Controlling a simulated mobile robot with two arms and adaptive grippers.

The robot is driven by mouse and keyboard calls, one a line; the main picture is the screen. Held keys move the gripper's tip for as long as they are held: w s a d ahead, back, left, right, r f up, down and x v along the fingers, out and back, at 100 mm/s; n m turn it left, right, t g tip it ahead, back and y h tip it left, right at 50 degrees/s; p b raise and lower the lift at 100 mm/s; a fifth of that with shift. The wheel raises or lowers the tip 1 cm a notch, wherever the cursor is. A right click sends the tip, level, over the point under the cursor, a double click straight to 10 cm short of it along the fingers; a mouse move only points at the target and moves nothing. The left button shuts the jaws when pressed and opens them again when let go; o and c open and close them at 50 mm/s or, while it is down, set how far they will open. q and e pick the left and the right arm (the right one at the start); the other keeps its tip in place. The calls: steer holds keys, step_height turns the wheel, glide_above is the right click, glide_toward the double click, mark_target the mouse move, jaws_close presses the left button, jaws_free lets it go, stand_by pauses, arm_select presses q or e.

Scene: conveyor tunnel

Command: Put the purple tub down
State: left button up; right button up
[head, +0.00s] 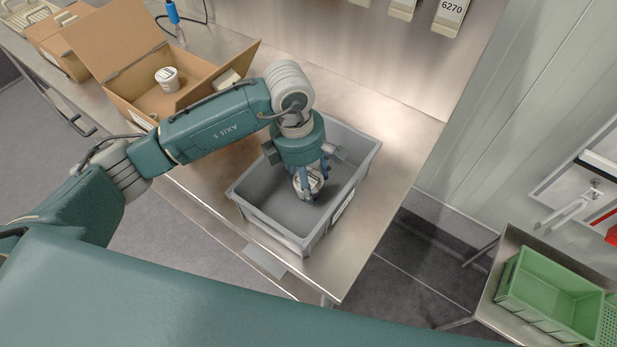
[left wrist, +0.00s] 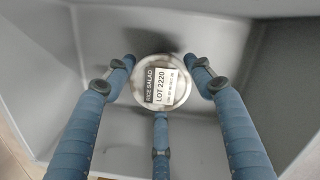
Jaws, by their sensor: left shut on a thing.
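My left gripper (head: 311,172) reaches down into a grey crate (head: 357,175) on the metal table. Its blue fingers are shut on a round, pale tub (head: 307,186), inside the crate's walls. The tub also shows in the left wrist view (left wrist: 160,84) between the fingers, with a lid label reading RICE SALAD, LOT 2220. No purple shows on the part of it that I see. The tub looks upright; I cannot tell whether its base touches the crate floor. My right gripper is not in view.
An open cardboard box (head: 118,62) with a white tub (head: 167,79) inside stands left of the crate. A green crate (head: 551,290) is on a separate table at the lower right. Bare metal table (head: 385,125) lies right of the grey crate.

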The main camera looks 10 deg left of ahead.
arm_select(q)
steer(key=o, duration=1.3)
steer(key=shift+f, duration=0.2)
steer(key=shift+c, duration=0.2)
steer(key=o, duration=0.4)
steer(key=shift+r, duration=0.1)
steer(key=shift+r, duration=0.1)
steer(key=shift+r, duration=0.15)
steer(key=r+b, duration=0.1)
steer(key=r, duration=0.3)
steer(key=a+r+b, duration=0.1)
steer(key=r, duration=0.2)
steer(key=r+b, duration=0.1)
steer(key=r, duration=0.3)
steer(key=shift+s+a+r+b, duration=0.2)
steer(key=shift+a+r+b, duration=0.05)
steer(key=shift+r+b, duration=0.1)
